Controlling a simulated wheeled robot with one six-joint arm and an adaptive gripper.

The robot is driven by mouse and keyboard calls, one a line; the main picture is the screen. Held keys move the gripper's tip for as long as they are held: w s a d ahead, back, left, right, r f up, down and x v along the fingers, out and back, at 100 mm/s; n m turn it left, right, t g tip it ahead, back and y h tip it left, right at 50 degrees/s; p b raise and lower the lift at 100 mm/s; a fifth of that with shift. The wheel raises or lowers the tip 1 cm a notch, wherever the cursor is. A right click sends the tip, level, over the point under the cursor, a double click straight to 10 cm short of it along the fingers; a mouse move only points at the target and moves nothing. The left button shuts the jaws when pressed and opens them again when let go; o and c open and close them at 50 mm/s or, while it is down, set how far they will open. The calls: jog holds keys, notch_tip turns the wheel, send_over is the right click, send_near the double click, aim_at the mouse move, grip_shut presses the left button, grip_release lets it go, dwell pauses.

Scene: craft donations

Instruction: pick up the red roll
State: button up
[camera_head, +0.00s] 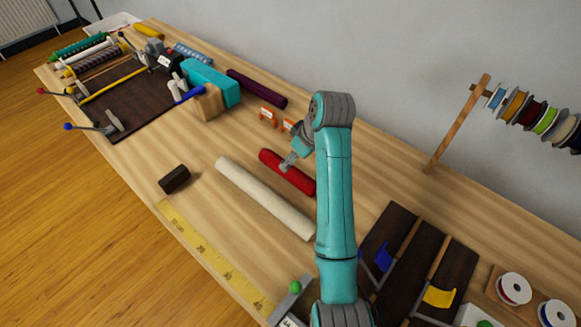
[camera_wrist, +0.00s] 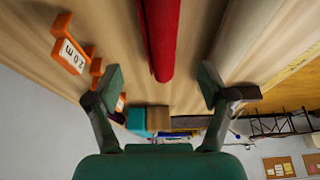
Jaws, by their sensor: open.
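The red roll (camera_head: 287,174) lies on the wooden table, partly hidden behind my arm in the head view. In the wrist view the red roll (camera_wrist: 160,40) comes in from the top edge, and its rounded end lies between the lines of my two fingers. My gripper (camera_wrist: 160,82) is open and empty, with one finger to each side of the roll's end. In the head view my gripper (camera_head: 289,161) is over the red roll. I cannot tell the exact gap between fingers and roll.
A long cream roll (camera_head: 262,196) lies parallel beside the red roll, also in the wrist view (camera_wrist: 243,40). Small orange stands (camera_head: 268,115) are on the other side. A dark purple roll (camera_head: 257,88) and a teal block (camera_head: 211,82) lie farther back. A yellow measuring strip (camera_head: 210,255) runs along the front edge.

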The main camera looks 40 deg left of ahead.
jog(key=shift+x, duration=3.95)
jog(key=shift+s+d, duration=0.15)
jog(key=shift+d, duration=0.05)
jog(key=shift+c, duration=0.2)
jog(key=c, duration=1.3)
jog(key=shift+o, duration=0.2)
